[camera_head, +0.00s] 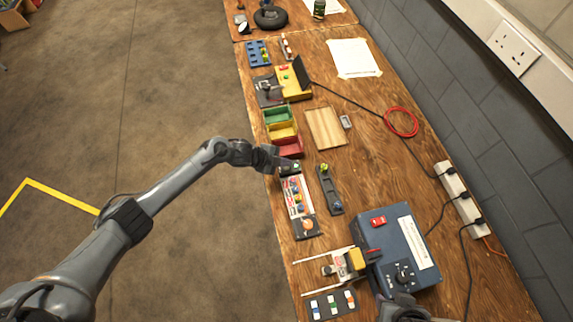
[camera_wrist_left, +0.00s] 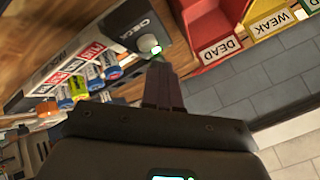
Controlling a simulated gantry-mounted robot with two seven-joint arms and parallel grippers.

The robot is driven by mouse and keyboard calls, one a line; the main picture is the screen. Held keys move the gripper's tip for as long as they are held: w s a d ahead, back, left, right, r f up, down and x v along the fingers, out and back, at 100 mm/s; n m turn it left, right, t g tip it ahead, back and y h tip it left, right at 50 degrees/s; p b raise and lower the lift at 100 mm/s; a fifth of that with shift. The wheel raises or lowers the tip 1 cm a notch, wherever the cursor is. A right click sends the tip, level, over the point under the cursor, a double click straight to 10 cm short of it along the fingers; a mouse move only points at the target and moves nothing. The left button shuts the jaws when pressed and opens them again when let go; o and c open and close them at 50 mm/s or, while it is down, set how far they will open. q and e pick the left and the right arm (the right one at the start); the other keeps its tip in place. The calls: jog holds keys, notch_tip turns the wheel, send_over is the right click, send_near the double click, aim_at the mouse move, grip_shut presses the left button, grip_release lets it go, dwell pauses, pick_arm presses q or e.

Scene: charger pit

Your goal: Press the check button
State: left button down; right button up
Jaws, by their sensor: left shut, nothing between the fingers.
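The check button is a small pale, green-lit knob (camera_wrist_left: 150,46) on a dark block (camera_wrist_left: 133,28) lettered "CHECK", at the end of the battery tray. In the head view this block (camera_head: 290,169) sits at the tray's far end, partly behind my gripper. My left gripper (camera_wrist_left: 160,72) is shut and empty. Its fingertips are right at the button's edge in the wrist view; I cannot tell if they touch it. It also shows in the head view (camera_head: 284,165). A dark part of my right arm (camera_head: 402,308) shows at the bottom edge; its fingers cannot be made out.
The tray (camera_wrist_left: 70,70) holds several batteries. Red (camera_head: 290,148), yellow and green bins stand beyond; the red one is labelled DEAD, the yellow WEAK. A dark rack (camera_head: 329,190) lies to the right. A blue-grey charger box (camera_head: 385,235) stands nearer. Bare wood lies to the right.

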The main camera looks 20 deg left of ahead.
aim_at(284, 169)
pick_arm(q)
jog(key=shift+r, duration=0.1)
notch_tip(284, 169, up, 5)
jog(key=p, duration=0.4)
dwell(0.3)
dwell(0.5)
